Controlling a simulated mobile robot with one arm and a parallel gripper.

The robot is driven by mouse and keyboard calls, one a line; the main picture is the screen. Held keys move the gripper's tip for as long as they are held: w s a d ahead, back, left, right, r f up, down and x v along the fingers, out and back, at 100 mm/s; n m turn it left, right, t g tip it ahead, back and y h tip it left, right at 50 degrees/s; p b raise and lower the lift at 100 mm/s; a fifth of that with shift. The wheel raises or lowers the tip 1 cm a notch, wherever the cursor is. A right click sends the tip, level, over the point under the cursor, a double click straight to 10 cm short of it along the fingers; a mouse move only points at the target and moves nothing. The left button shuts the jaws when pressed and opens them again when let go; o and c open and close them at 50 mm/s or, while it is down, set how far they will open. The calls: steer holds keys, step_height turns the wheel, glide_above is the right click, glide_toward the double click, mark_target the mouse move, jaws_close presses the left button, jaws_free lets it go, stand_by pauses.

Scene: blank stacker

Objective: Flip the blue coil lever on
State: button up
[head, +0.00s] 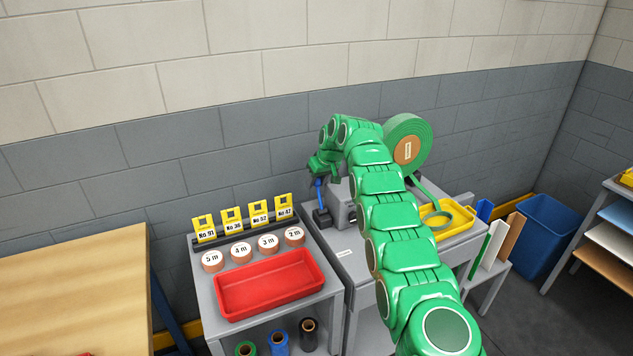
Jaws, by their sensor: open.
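The blue lever (319,194) stands near upright on a dark base (322,217) at the left side of the grey machine (342,212). A large green coil (409,143) is mounted behind the machine, partly behind my arm. My gripper (318,172) is at the end of my green arm, just above and close around the top of the blue lever. It is open. It is small in the view, and I cannot tell whether it touches the lever. My arm hides part of the machine.
A red tray (268,283) and several round labelled discs sit on the grey bench at the left, with yellow numbered tags (231,221) behind. A blue bin (546,238) stands further right.

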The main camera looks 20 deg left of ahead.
mark_target(321, 204)
jaws_close()
steer(key=shift+s+d+r+t+y, duration=0.1)
steer(key=shift+s+d+t+y, duration=0.4)
steer(key=shift+s, duration=0.05)
stand_by(1.2)
steer(key=shift+s+d+r, duration=0.1)
steer(key=shift+s+d, duration=0.25)
steer(key=shift+d, duration=0.05)
steer(key=shift+s+d+r, duration=0.1)
steer(key=shift+s+d, duration=0.35)
steer(key=shift+d, duration=0.05)
steer(key=shift+s+d+f, duration=0.25)
steer(key=shift+s+d, duration=0.7)
steer(key=shift+s, duration=0.05)
steer(key=shift+s+d+f, duration=0.25)
steer(key=shift+s+d, duration=0.7)
